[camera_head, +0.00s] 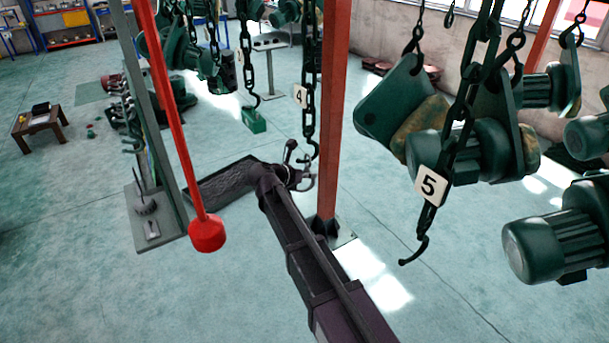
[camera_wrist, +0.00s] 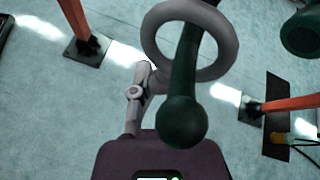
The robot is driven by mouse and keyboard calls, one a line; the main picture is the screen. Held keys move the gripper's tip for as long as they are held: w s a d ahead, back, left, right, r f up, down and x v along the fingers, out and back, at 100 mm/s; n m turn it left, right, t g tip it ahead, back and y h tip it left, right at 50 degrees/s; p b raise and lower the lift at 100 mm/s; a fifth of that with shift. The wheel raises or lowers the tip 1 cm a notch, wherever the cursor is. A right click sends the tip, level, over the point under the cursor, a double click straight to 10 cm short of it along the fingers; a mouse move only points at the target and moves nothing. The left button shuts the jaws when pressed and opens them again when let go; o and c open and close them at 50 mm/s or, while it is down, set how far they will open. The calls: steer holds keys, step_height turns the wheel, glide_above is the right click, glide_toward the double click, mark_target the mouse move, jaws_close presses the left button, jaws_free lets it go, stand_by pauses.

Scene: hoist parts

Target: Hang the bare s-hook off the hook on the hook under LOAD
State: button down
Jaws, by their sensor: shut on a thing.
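My gripper (camera_head: 294,174) is at the lower end of the chain with the number 4 tag (camera_head: 300,96). It is shut on a grey ring-like piece (camera_wrist: 152,38), which looks like the s-hook seen from close up. One grey finger reaches up to it in the wrist view. A dark green hook with a round end (camera_wrist: 184,122) crosses in front of the ring in that view; whether it passes through the ring I cannot tell. In the head view the chain's hook (camera_head: 312,150) hangs right beside my gripper. No LOAD sign is readable.
A chain with the number 5 tag (camera_head: 431,186) ends in an empty dark hook (camera_head: 413,252) at the right. Green motors (camera_head: 550,240) hang there.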

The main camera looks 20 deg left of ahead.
steer(key=shift+f+b, duration=0.5)
stand_by(0.3)
stand_by(0.5)
steer(key=c, duration=0.5)
jaws_free()
steer(key=shift+c, duration=0.2)
steer(key=shift+s+d, duration=0.15)
